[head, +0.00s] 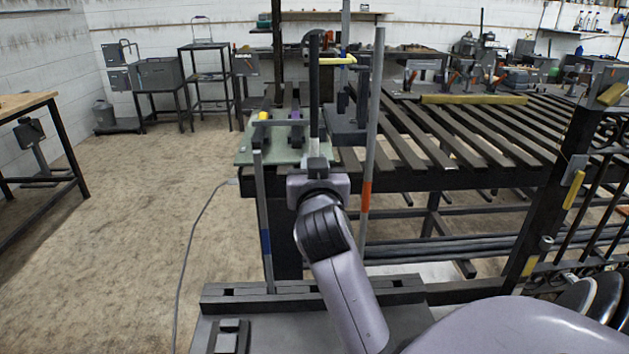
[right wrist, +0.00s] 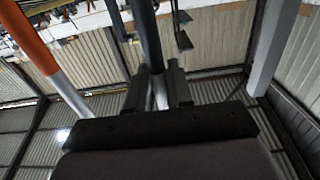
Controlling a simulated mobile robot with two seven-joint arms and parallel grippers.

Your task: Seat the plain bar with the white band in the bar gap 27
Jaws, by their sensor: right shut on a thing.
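My right gripper (head: 318,162) is shut on a dark upright bar (head: 314,85), held near its lower visible part. A pale band (head: 315,146) shows on the bar just above the jaws. In the right wrist view the right gripper (right wrist: 160,88) also closes around the dark bar (right wrist: 150,35), with a pale section between the fingers. The bar's lower end is hidden by the gripper and arm. A grey bar with a blue band (head: 264,215) stands to the left, and one with an orange band (head: 371,130) to the right. I cannot identify gap 27. My left gripper is out of view.
A dark slotted base rail (head: 230,291) lies low in front. Behind the held bar, a green board (head: 246,155) carries parts with yellow and purple ends. A slatted table (head: 470,125) fills the right side. The floor at left is open, crossed by a cable.

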